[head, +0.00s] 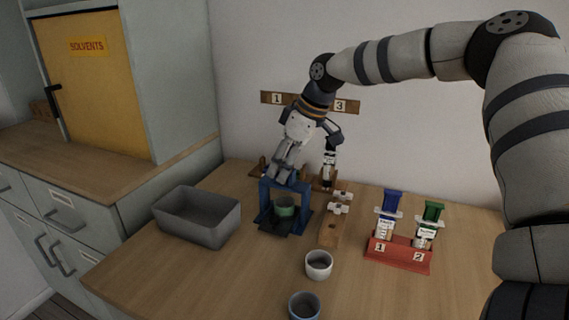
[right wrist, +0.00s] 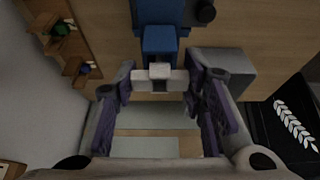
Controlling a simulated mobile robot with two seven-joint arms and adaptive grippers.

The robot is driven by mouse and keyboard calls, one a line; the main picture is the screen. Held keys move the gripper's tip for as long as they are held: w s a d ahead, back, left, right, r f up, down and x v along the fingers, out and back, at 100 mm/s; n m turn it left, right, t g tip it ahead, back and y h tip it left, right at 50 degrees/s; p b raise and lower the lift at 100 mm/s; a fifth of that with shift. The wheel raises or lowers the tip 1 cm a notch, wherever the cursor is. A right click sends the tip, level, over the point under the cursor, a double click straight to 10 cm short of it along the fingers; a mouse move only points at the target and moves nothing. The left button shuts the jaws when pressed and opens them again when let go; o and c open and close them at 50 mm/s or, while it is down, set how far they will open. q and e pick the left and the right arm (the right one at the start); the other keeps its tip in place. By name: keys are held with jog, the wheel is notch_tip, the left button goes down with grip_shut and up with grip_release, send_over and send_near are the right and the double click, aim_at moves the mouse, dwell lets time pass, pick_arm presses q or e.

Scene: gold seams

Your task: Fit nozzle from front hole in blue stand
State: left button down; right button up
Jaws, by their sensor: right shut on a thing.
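My right gripper (head: 284,176) is directly above the stand. In the right wrist view its fingertips (right wrist: 160,82) are shut on a small pale nozzle (right wrist: 160,71). The nozzle is close to the blue stand's top (right wrist: 160,40); I cannot tell whether they touch. The wooden nozzle block (head: 329,235) stands right of the stand. Two white winged nozzles (head: 338,208) sit in its rear part, and its front part is bare. My left gripper is not in view.
A grey bin (head: 190,237) stands left of the stand. A white cup (head: 319,271) and a grey-blue cup (head: 304,309) stand in front. A red rack (head: 398,259) at the right holds a blue and a green syringe. A numbered wall strip (head: 350,107) is behind my arm.

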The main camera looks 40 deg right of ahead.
jog(key=shift+f, duration=1.7)
dwell(0.6)
jog(key=o, duration=0.9)
jog(key=shift+c, duration=0.2)
jog(key=shift+v, duration=2.5)
jog(key=v, duration=1.2)
